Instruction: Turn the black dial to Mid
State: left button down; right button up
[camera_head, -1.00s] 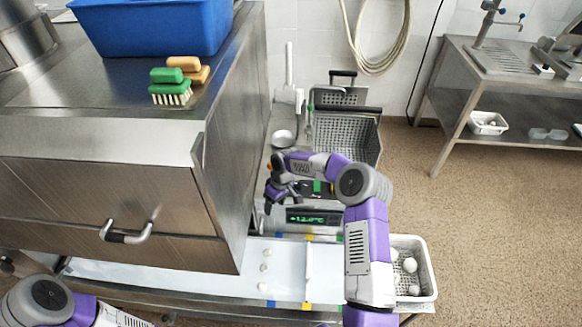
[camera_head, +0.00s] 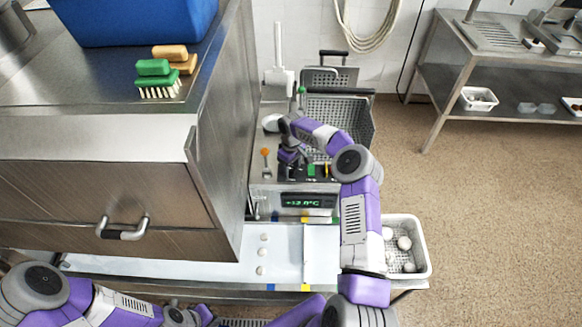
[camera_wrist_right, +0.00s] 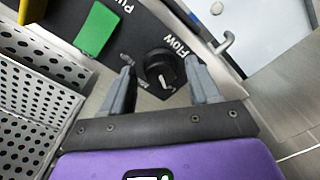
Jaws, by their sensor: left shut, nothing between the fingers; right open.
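The black dial (camera_wrist_right: 160,70) shows in the right wrist view on a dark panel marked FLOW. A pale pointer mark on it points toward the lower right of that view. Smaller labels around it are too blurred to read surely. My right gripper (camera_wrist_right: 160,88) is open, with one finger on each side of the dial; I cannot tell whether they touch it. In the head view my right gripper (camera_head: 289,160) is over the control panel and hides the dial. My left arm comes in at the bottom left; its fingers are out of view.
A green switch (camera_wrist_right: 97,28) is beside the dial. The display (camera_head: 308,201) sits on the panel's front. Perforated baskets (camera_head: 345,105) stand behind the panel. A steel cabinet (camera_head: 215,130) rises close on the left. A white basket (camera_head: 426,250) stands at the right.

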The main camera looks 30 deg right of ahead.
jog(key=shift+f, duration=0.1)
jog(key=c, duration=1)
jog(key=shift+c, duration=0.2)
jog(key=shift+m, duration=0.4)
jog(key=m+b, duration=0.1)
jog(key=m, duration=0.3)
jog(key=shift+m+b, duration=0.3)
jog(key=shift+b, duration=0.05)
jog(key=m, duration=0.3)
jog(key=shift+b, duration=0.3)
jog(key=shift+m, duration=1.7)
